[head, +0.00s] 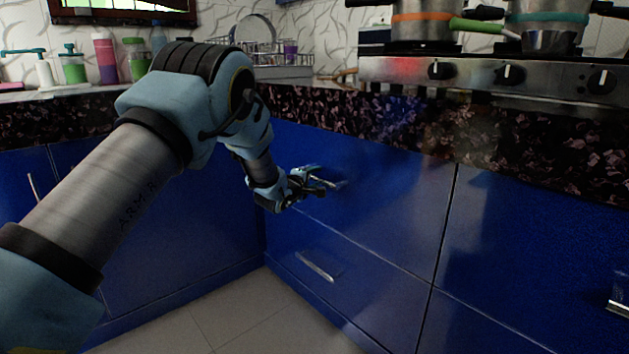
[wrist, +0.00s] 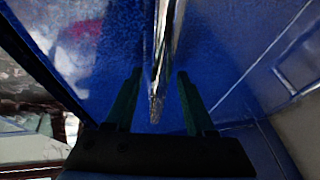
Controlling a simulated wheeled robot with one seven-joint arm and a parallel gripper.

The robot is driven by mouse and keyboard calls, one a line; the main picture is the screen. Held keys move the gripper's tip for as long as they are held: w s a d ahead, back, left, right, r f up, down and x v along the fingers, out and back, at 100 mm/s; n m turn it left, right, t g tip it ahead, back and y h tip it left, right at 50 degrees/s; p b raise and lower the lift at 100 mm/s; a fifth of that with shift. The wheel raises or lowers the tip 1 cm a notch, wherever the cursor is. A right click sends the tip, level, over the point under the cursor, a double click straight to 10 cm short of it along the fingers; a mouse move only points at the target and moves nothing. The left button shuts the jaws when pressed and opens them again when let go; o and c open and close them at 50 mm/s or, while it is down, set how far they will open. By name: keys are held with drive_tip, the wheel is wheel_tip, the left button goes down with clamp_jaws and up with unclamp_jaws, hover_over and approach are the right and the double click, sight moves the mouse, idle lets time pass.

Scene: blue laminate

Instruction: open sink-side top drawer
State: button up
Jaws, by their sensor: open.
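The top drawer (head: 385,200) is a wide blue front under the dark speckled counter, in the corner near the sink-side counter. Its front looks flush with the cabinet. My gripper (head: 325,182) is at this front, towards its left part. In the wrist view, a shiny metal bar handle (wrist: 160,60) lies between the two open fingers of my gripper (wrist: 158,76), one finger on each side. I cannot tell whether either finger touches it. In the head view my gripper largely hides this handle.
A lower drawer with a metal handle (head: 315,266) is below. Another blue front with a handle (head: 618,306) is at the right. A stove (head: 490,78) with pots stands above. Bottles (head: 104,60) and a dish rack (head: 275,65) are on the counter. The tiled floor (head: 235,315) is clear.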

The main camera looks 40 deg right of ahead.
drive_tip(key=shift+c, duration=0.2)
clamp_jaws()
idle(1.1)
